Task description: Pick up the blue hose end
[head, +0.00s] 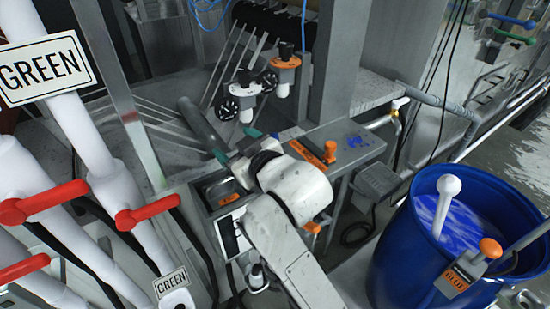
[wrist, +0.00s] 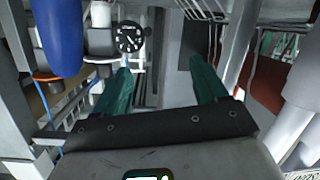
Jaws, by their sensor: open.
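My gripper (head: 238,145) is open, with teal fingers apart over the grey work area in the middle of the head view. In the wrist view the fingers (wrist: 162,78) have nothing between them. A grey fitting (head: 472,265) with an orange knob sits at the blue barrel's rim, far to the right of my gripper. Its orange label seems to read BLUE, and a grey pipe runs from it; I cannot tell surely whether it is the blue hose end. A blue cylinder (wrist: 57,36) shows at the upper left of the wrist view, left of the fingers; what it is stays unclear.
The blue barrel (head: 388,250) holds blue liquid and a white ball-topped rod (head: 445,200). Red-handled white pipes with a GREEN sign (head: 45,68) stand at the left. A metal bench (head: 345,160) with an orange-knobbed block stands beside my gripper. Two black handwheels hang behind it.

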